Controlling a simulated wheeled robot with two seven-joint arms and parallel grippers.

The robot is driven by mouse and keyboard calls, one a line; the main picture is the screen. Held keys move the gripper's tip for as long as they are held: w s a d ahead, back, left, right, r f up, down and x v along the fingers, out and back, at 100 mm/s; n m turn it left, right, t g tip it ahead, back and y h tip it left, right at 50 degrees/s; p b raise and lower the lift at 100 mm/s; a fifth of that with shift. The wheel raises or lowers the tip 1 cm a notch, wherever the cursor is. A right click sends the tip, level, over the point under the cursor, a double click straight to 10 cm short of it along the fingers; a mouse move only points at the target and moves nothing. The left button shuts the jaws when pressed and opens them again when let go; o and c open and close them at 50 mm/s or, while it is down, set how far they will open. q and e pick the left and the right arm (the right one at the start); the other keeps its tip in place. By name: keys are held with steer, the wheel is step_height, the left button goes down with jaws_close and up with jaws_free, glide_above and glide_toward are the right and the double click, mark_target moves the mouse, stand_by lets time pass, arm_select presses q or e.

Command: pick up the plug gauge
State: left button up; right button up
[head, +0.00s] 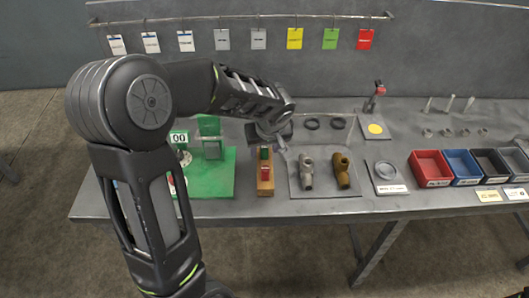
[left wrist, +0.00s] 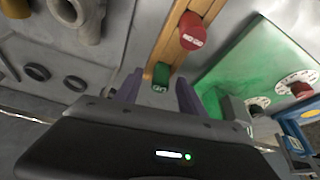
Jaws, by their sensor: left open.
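The plug gauge (head: 264,153) lies in a wooden block (head: 265,188) on the table, with a green end toward the back and a red end toward the front. In the left wrist view its red end (left wrist: 192,31) is marked NO-GO and its green end (left wrist: 161,74) shows between the fingertips. My left gripper (head: 272,140) is open over the green end. The left wrist view shows its purple fingers (left wrist: 159,92) on either side of that end; I cannot tell whether they touch it. The gauge's middle is hard to make out. My right gripper is not in view.
A green fixture base (head: 213,185) with a dial stand is left of the block. A grey mat (head: 323,185) with a grey fitting (head: 306,171) and a brown fitting (head: 342,170) is close on the right. Black rings (head: 312,123) lie behind. Bins (head: 431,168) stand farther right.

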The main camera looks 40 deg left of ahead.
arm_select(q)
jaws_close()
stand_by(0.4)
